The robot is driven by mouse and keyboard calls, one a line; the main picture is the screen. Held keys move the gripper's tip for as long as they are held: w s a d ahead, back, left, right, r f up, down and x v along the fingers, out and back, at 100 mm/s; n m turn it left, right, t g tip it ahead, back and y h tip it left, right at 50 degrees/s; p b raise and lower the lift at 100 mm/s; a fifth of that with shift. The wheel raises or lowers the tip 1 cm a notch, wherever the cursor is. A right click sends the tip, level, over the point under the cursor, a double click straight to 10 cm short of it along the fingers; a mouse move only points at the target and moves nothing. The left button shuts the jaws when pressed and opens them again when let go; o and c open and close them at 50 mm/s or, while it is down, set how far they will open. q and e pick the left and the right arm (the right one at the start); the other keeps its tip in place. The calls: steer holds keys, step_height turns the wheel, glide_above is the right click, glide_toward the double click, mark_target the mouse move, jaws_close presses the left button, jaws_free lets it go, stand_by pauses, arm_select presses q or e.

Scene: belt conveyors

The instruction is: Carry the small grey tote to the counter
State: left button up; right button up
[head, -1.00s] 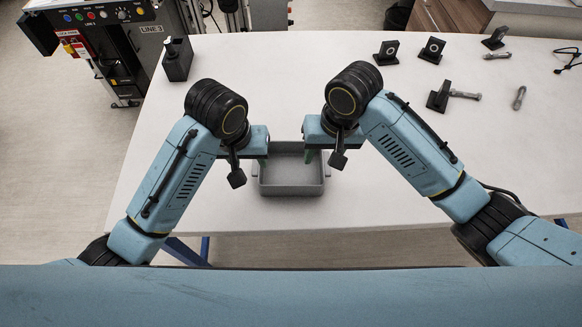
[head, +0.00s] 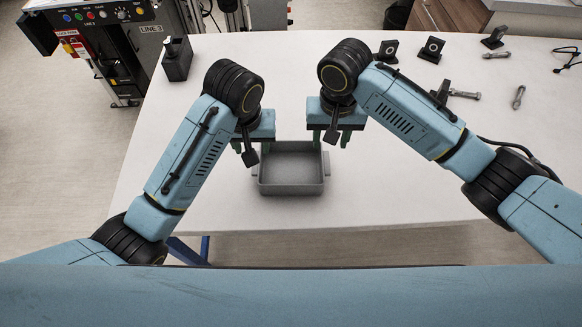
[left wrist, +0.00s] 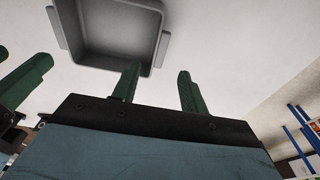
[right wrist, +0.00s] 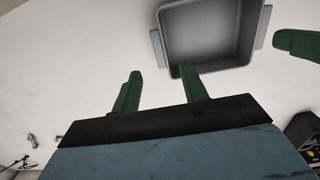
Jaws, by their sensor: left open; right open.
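The small grey tote (head: 291,188) sits upright and empty on the white table, with a handle lug on each side. It also shows in the left wrist view (left wrist: 118,62) and the right wrist view (right wrist: 212,66). My left gripper (head: 246,152) is open and empty above the tote's left far side. Its green fingers also show in the left wrist view (left wrist: 157,86). My right gripper (head: 332,136) is open and empty above the tote's right far side. Its green fingers show in the right wrist view (right wrist: 162,88). Neither gripper holds the tote.
The white table (head: 420,185) is clear around the tote. A dark holder (head: 177,60) stands at the far left. Black brackets (head: 432,50) and bolts (head: 519,97) lie at the right. A control cabinet (head: 110,45) stands beyond the table's left edge.

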mark_target(326, 162)
arm_select(q)
steer(key=f, duration=0.3)
steer(key=w+f, duration=0.1)
steer(key=f, duration=0.6)
steer(key=shift+w, duration=0.3)
arm_select(e)
step_height(326, 162, down, 10)
steer(key=shift+f, duration=0.1)
arm_select(q)
steer(key=shift+c, duration=0.3)
arm_select(e)
steer(key=shift+c, duration=0.3)
arm_select(q)
jaws_close()
arm_select(e)
jaws_close()
